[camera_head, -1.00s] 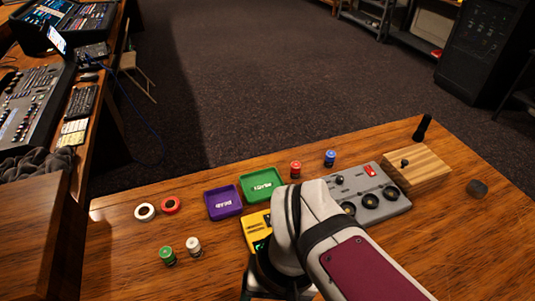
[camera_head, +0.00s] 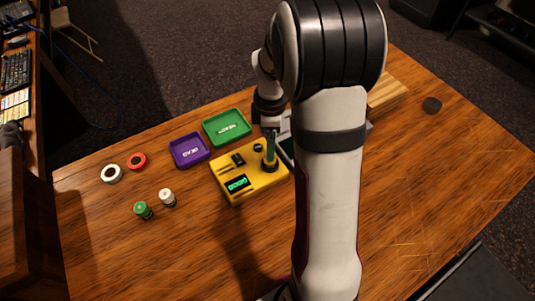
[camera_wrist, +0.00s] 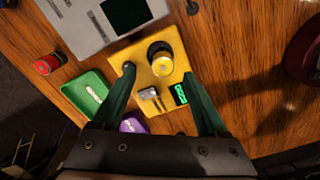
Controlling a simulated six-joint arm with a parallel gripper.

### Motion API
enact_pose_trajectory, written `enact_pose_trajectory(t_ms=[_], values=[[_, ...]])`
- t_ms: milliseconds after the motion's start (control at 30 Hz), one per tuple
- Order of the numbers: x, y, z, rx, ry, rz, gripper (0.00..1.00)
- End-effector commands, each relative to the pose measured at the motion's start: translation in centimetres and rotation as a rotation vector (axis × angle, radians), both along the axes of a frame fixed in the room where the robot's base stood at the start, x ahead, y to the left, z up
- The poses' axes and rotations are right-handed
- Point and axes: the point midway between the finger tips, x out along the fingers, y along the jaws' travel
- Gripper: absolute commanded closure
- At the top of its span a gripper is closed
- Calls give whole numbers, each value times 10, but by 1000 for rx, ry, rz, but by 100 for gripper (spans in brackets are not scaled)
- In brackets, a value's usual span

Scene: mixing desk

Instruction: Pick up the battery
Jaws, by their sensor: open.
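A yellow tester box (camera_head: 245,190) with a lit green display sits on the wooden table; it also shows in the wrist view (camera_wrist: 148,98). A short round piece with a yellow top and dark rim (camera_wrist: 160,62) stands on it; I cannot tell for sure whether this is the battery or a socket. My gripper (camera_head: 269,140) points down over that end of the box. In the wrist view its dark green fingers (camera_wrist: 160,73) are spread, one on each side of the round piece. Nothing is seen held. Whether the fingertips touch the box is unclear.
Green (camera_head: 227,127) and purple (camera_head: 189,150) trays lie beside the box. Green (camera_head: 143,210) and white (camera_head: 168,197) small cylinders stand at left, near white (camera_head: 111,173) and red (camera_head: 137,161) rings. A red cylinder (camera_wrist: 47,65) and a grey panel (camera_wrist: 98,22) are close by.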

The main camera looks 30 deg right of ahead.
Motion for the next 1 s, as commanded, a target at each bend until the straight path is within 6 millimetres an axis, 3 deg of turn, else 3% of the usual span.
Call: enact_pose_trajectory(t_ms=[333,600,1000], values=[[-5,1,-57,0,2,-1,24],[-4,1,-64,0,-1,-2,24],[-4,1,-64,0,-1,-2,95]])
